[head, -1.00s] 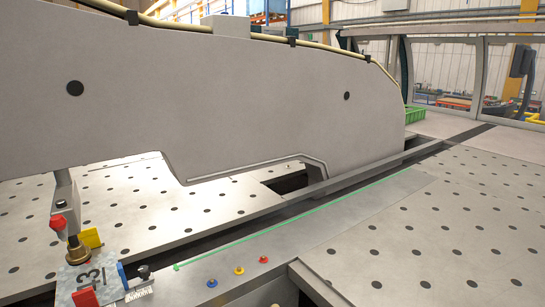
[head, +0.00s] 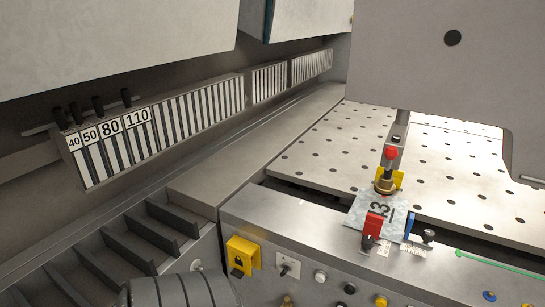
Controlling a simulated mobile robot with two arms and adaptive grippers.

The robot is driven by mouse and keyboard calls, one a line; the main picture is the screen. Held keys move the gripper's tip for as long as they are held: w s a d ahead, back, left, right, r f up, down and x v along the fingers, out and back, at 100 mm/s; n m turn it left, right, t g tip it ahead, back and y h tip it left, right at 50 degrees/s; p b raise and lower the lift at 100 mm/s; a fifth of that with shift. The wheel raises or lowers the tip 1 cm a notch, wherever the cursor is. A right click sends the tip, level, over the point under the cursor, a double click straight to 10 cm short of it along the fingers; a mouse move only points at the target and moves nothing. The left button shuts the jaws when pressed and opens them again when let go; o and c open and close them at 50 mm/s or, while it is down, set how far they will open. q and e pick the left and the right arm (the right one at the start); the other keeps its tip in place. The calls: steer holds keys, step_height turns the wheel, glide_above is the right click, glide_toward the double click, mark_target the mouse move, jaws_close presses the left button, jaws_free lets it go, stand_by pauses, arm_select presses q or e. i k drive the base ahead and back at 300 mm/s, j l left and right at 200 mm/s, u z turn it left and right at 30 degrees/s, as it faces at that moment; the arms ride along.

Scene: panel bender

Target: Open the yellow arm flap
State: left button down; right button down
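A small yellow flap (head: 397,179) stands beside a brass fitting (head: 385,187) with a red knob (head: 390,153) above it, at the right of the head view. The brass fitting partly hides the flap, and I cannot tell whether it is open or shut. In front of them lies a light plate (head: 366,213) marked with digits, with a red block (head: 373,225) and a blue block (head: 410,228). Neither of my grippers shows in this view.
The front panel (head: 290,235) carries a switch (head: 288,265) and several buttons. A perforated table (head: 350,145) lies behind it. A large grey machine body (head: 430,75) rises at the right. A row of numbered tool segments (head: 110,135) runs along the left.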

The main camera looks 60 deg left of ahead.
mark_target(242, 264)
steer(key=u, duration=2.3)
